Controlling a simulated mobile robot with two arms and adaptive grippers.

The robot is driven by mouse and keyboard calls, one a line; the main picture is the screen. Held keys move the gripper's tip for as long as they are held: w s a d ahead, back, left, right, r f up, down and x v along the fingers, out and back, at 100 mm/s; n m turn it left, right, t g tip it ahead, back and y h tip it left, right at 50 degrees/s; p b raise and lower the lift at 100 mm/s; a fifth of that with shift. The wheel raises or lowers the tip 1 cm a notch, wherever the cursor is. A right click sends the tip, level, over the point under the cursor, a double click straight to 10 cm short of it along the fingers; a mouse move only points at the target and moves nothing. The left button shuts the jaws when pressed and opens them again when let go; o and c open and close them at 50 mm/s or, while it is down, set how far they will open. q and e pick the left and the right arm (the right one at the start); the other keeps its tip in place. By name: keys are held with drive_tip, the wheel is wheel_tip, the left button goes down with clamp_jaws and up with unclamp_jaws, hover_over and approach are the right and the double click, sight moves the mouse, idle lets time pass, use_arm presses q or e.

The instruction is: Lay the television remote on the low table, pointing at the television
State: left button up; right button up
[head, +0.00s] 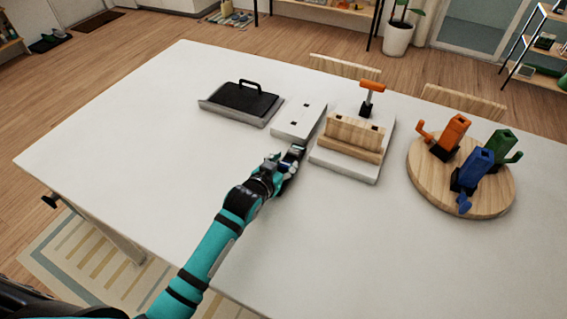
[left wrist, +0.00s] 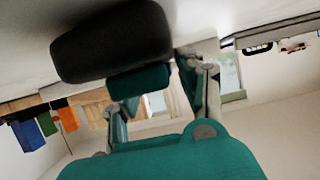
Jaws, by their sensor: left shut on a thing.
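My left gripper (head: 291,156) reaches in over the middle of the white table (head: 130,150), close to the near edge of a white plate with square holes (head: 298,120). In the left wrist view, my left gripper (left wrist: 160,92) is shut on a dark, rounded, elongated thing (left wrist: 110,40), which lies close to the white surface. I cannot tell for sure that it is the television remote; its buttons and pointing end are not visible. No other remote shows. No television can be made out. My right gripper is out of view.
A dark handled block in a grey tray (head: 203,104) stands behind the gripper. A wooden block on a white base (head: 342,170) with an orange-handled tool (head: 371,92) is to the right. A round wooden board (head: 425,185) holds coloured pieces. The table's left and front are clear.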

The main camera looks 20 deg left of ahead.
use_arm(q)
drive_tip(key=shift+f, duration=0.1)
drive_tip(key=o, duration=1.2)
drive_tip(key=shift+o, duration=0.2)
